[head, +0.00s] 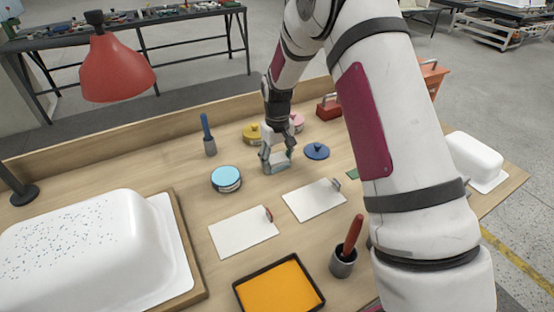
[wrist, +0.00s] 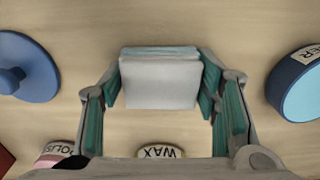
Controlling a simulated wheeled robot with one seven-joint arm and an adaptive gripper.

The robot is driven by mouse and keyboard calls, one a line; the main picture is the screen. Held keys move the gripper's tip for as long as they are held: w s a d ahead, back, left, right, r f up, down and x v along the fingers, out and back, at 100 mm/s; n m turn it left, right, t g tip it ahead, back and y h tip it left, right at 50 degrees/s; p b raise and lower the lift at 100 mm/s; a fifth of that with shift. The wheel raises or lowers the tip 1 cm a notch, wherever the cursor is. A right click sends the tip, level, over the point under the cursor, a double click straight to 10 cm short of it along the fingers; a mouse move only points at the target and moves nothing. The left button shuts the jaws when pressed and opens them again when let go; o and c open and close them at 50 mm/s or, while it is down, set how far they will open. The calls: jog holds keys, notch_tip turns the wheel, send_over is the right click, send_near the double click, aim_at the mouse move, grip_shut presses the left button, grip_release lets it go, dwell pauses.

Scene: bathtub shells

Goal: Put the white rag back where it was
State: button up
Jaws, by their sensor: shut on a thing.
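My gripper (head: 276,164) points down at the middle of the workbench, between the light blue tin and the blue lid. In the wrist view, its teal-padded fingers close on both sides of a small pale grey-white folded block, which I take as the white rag (wrist: 160,84). A teal strip shows along the block's far edge. In the head view the fingers largely hide it. I cannot tell whether the rag touches the bench.
Around my gripper stand the light blue tin (head: 226,179), blue lid (head: 317,151), yellow tin (head: 252,133) and pink tin (head: 297,122). Two white boards (head: 243,232) (head: 314,200) lie nearer. An orange tray (head: 279,288), white tub shell (head: 95,245) and red-handled tool in a cup (head: 343,262) are in front.

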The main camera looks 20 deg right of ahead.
aim_at(277, 158)
jog(key=o, duration=1.3)
jog(key=s+r, duration=0.3)
jog(key=r, duration=0.7)
jog(key=s+r, duration=0.4)
jog(key=r, duration=0.6)
jog(key=s+r+m+t, duration=0.1)
jog(key=s+r, duration=0.3)
jog(key=s, duration=0.7)
jog(key=s+r+m+t, duration=0.1)
jog(key=s+r, duration=0.4)
jog(key=s, duration=0.6)
jog(key=shift+t, duration=0.4)
jog(key=s+f, duration=0.1)
jog(key=s, duration=0.2)
jog(key=s+f, duration=0.1)
jog(key=s, duration=0.2)
jog(key=s+f, duration=0.1)
jog(key=s, duration=0.3)
jog(key=shift+d, duration=0.15)
